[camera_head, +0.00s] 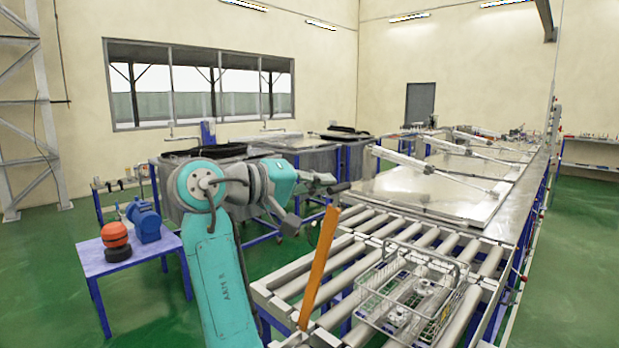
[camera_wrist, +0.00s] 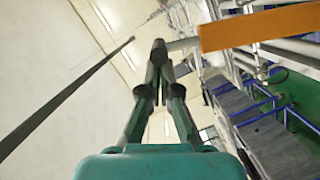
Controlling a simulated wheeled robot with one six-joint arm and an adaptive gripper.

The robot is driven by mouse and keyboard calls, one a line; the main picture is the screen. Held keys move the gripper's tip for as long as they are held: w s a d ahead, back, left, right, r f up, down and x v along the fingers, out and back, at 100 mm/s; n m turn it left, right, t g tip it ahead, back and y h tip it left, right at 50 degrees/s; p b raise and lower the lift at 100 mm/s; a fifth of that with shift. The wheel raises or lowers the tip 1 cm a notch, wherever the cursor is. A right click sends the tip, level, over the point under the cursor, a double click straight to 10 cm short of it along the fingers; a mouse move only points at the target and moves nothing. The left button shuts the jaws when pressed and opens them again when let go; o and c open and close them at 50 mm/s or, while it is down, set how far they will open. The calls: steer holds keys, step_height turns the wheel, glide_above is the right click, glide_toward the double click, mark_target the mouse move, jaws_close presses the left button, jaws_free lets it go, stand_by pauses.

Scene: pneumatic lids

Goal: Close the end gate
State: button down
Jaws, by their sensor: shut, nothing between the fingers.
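The end gate looks to be the orange bar (camera_head: 318,268) at the near left side of the roller conveyor. It stands raised, leaning slightly right toward its top. In the wrist view the orange bar (camera_wrist: 262,27) runs across the upper right, its near end just right of the fingertips. My gripper (camera_head: 340,187) is beside and slightly above the bar's upper end in the head view. In the wrist view my gripper (camera_wrist: 158,52) has its fingers together with nothing between them. I cannot tell whether it touches the bar.
A wire basket (camera_head: 372,318) with parts sits on the conveyor rollers (camera_head: 352,250), right of the bar. A metal-topped washing line (camera_head: 405,190) with lid cylinders lies behind. A blue table (camera_head: 130,262) with an orange item (camera_head: 116,240) and a blue item (camera_head: 146,222) stands left.

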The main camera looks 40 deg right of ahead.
steer(key=shift+s+f, duration=0.1)
steer(key=shift+s, duration=0.45)
